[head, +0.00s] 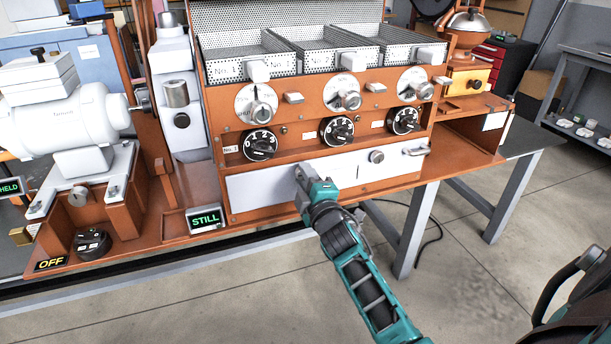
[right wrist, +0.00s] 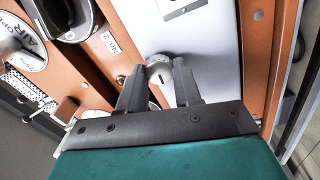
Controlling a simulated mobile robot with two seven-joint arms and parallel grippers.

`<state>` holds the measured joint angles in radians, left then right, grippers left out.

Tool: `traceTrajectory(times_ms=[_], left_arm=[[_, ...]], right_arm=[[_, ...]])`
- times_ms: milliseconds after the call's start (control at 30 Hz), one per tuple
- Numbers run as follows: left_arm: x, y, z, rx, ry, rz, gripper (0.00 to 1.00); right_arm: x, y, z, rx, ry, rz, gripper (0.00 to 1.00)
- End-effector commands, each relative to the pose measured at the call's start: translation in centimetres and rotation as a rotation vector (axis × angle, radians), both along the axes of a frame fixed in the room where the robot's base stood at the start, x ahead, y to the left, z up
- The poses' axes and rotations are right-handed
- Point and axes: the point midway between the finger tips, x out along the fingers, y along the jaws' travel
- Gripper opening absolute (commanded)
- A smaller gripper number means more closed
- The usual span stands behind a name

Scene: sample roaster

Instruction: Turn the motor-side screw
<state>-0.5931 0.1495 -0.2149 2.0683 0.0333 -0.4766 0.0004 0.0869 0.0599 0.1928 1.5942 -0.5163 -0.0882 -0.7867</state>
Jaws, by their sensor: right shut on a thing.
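A white panel (head: 265,191) spans the lower front of the orange roaster. The motor-side screw is the left one on this panel, nearer the white motor (head: 75,118). In the right wrist view it is a round silver head with a slot (right wrist: 157,74). My right gripper (head: 303,176) is shut on this screw, with one dark finger on each side (right wrist: 158,90). In the head view the gripper hides the screw. The other silver screw (head: 376,156) sits free on the right part of the panel. My left gripper is not in view.
Black numbered dials (head: 260,143) and silver knobs (head: 262,112) line the front above the panel. A black switch (head: 92,243) and a STILL sign (head: 206,219) are at the left. A grey side table (head: 585,68) stands at the right. The floor in front is mostly clear.

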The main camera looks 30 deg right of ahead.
Motion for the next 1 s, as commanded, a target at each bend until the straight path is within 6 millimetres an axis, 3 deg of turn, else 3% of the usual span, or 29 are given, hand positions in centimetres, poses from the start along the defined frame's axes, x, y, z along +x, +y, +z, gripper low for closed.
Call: traceTrajectory(times_ms=[733,1000], left_arm=[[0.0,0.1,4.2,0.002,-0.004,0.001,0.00],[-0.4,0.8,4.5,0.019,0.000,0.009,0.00]], right_arm=[[0.0,0.0,0.4,0.690,-0.165,-0.002,0.03],[0.0,0.1,0.4,0.940,-0.226,0.000,0.03]])
